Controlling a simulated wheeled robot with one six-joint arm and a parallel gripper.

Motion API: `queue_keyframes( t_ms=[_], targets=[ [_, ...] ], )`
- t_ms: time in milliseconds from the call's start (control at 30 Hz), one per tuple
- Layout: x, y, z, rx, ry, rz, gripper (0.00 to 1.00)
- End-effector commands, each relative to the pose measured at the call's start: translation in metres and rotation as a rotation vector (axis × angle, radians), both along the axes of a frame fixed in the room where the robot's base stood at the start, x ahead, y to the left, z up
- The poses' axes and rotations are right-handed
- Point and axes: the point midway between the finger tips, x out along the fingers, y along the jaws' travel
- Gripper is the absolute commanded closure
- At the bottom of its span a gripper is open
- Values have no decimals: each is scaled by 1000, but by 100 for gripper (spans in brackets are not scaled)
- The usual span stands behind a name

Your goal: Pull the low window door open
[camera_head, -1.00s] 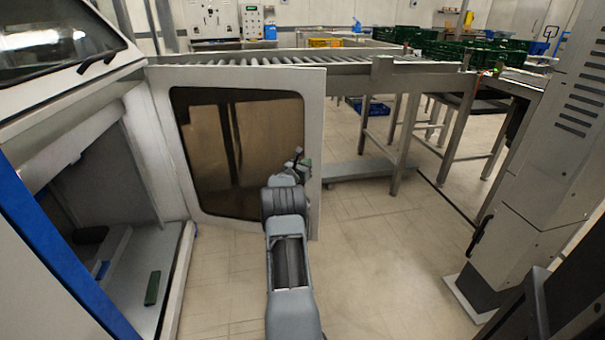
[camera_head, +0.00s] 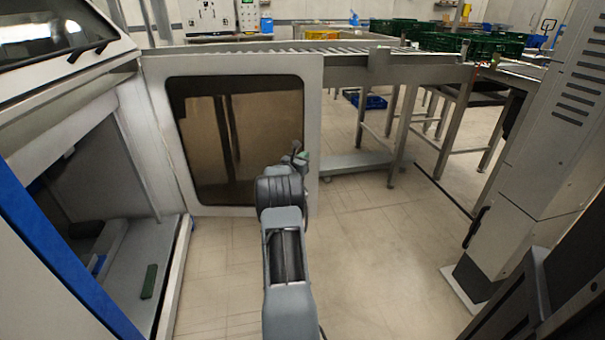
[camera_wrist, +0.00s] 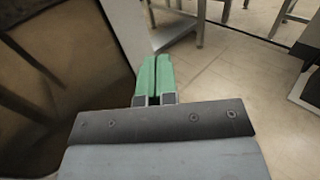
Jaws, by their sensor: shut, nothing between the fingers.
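The low window door (camera_head: 312,130) has a white frame and a dark tinted pane. In the head view it stands swung wide open, hinged at its left side on the machine housing, with the opening clear at left. My gripper (camera_head: 301,157) is at the door's right part, mostly hidden behind my wrist. In the wrist view my gripper (camera_wrist: 154,76) shows two green fingers closed together with nothing between them. The door's frame (camera_wrist: 118,30) and pane lie to the left of the fingers. I cannot tell whether the fingers touch the door. No handle of this door shows.
The machine's open compartment (camera_head: 150,235) is at left, with a small green block (camera_head: 149,281) on its floor. A roller conveyor (camera_head: 345,66) on metal legs runs behind the door. A grey column (camera_head: 545,160) stands at right. The floor between is clear.

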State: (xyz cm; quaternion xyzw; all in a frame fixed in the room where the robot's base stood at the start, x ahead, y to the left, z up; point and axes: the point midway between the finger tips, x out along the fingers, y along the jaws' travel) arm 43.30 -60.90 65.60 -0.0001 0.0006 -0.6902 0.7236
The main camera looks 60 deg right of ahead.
Motion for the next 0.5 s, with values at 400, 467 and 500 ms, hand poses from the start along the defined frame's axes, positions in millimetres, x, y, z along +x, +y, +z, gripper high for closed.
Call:
queue_keyframes(
  t_ms=[400,467,500],
  targets=[
    [-31,65,2,1,2,7,100],
    [-35,72,2,1,1,6,100],
    [-38,76,2,1,1,6,100]
  ],
)
